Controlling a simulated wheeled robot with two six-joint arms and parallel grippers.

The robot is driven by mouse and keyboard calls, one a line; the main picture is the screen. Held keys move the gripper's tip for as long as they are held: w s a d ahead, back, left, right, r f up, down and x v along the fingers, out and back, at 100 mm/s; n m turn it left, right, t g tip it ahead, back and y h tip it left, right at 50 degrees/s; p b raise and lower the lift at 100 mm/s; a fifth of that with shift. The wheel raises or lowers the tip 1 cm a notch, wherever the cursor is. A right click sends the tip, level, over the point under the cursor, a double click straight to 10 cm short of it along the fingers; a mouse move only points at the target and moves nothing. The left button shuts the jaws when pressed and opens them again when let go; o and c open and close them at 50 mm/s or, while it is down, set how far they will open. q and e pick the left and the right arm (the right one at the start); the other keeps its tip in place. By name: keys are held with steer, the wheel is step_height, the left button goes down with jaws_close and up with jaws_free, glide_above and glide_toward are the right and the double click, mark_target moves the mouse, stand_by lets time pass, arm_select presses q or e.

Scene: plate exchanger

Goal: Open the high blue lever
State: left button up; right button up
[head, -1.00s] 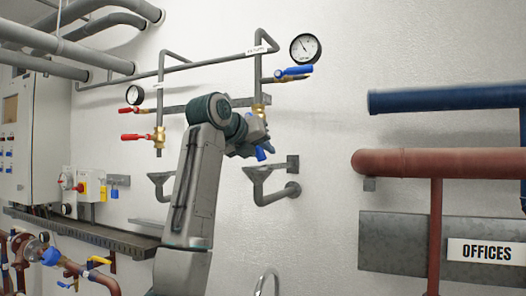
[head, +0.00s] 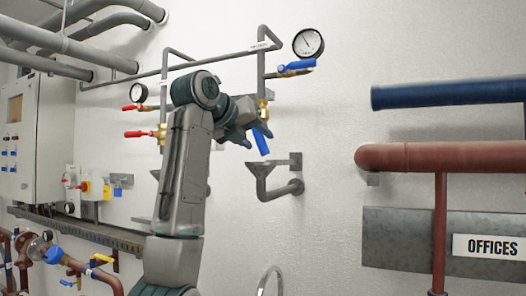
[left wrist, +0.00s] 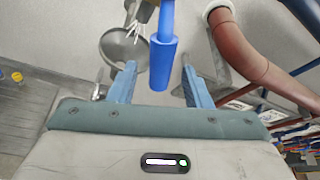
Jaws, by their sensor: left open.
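A blue lever (head: 261,140) hangs down, slightly tilted, from a brass valve (head: 264,113) on the right-hand vertical pipe in the head view. My left gripper (head: 247,136) is just left of this lever, open. In the left wrist view the lever (left wrist: 163,62) shows between the two spread fingers of the gripper (left wrist: 158,78), with gaps on both sides; it is not clasped. A second blue lever (head: 297,67) is higher up, beside the round gauge (head: 308,43), lying nearly horizontal. My right gripper is not in view.
A grey funnel drain (head: 264,168) sticks out of the wall below the blue lever. Blue (head: 445,94) and red (head: 440,157) pipes run at right. The wall between is clear.

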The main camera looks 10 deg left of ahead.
arm_select(q)
steer(key=b+v, duration=0.1)
steer(key=v, duration=0.5)
steer(key=shift+b, duration=0.4)
steer(key=shift+s+a, duration=0.1)
